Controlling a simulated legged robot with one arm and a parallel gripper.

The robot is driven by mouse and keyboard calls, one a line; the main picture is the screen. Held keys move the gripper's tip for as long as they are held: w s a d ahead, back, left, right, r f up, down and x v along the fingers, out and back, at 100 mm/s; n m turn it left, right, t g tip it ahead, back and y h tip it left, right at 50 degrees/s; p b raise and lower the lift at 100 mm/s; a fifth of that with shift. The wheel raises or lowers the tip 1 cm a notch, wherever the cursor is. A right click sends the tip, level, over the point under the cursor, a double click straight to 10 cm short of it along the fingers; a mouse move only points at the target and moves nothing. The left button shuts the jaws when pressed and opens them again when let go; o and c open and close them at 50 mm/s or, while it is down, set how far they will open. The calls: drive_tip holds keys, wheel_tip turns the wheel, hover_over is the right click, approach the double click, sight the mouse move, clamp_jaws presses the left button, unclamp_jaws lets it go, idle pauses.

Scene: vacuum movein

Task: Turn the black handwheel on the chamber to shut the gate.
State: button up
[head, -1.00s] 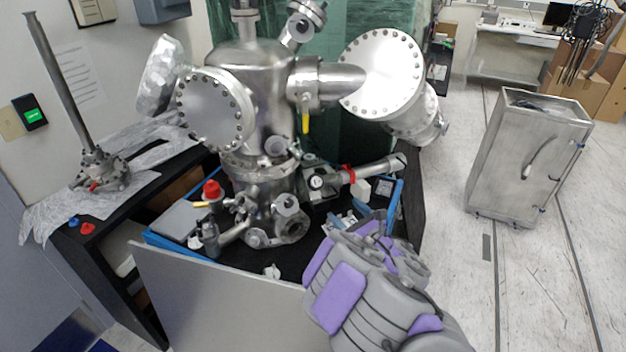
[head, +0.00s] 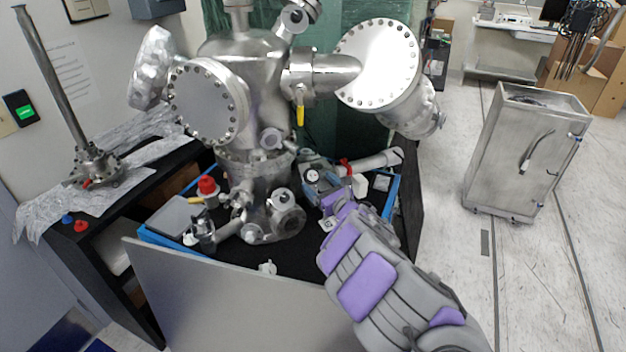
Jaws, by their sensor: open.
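The steel vacuum chamber (head: 248,75) stands on the dark bench, with large round flanges on both sides. A small dark round part with a pale centre (head: 312,176) sits at the lower right of the chamber, at the left end of a side tube. It looks like the handwheel, but it is too small to be sure. My gripper (head: 318,189) reaches in from the lower right, with its tip at or very close to this part. I cannot tell whether they touch. The jaws are open but small, and partly hidden by my purple-and-grey arm.
A grey panel (head: 230,300) stands along the bench front. A red-capped valve (head: 207,187) and a yellow handle (head: 300,115) stick out near the chamber. A metal cabinet (head: 522,150) stands on the right, with clear floor (head: 450,190) around it.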

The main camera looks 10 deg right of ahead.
sight(314, 180)
drive_tip(key=shift+b+x, duration=0.3)
drive_tip(key=shift+x, duration=1.65)
drive_tip(key=shift+a+r, duration=0.1)
drive_tip(key=shift+a, duration=0.05)
drive_tip(key=c, duration=1)
drive_tip(key=shift+o, duration=0.2)
drive_tip(key=shift+h, duration=0.3)
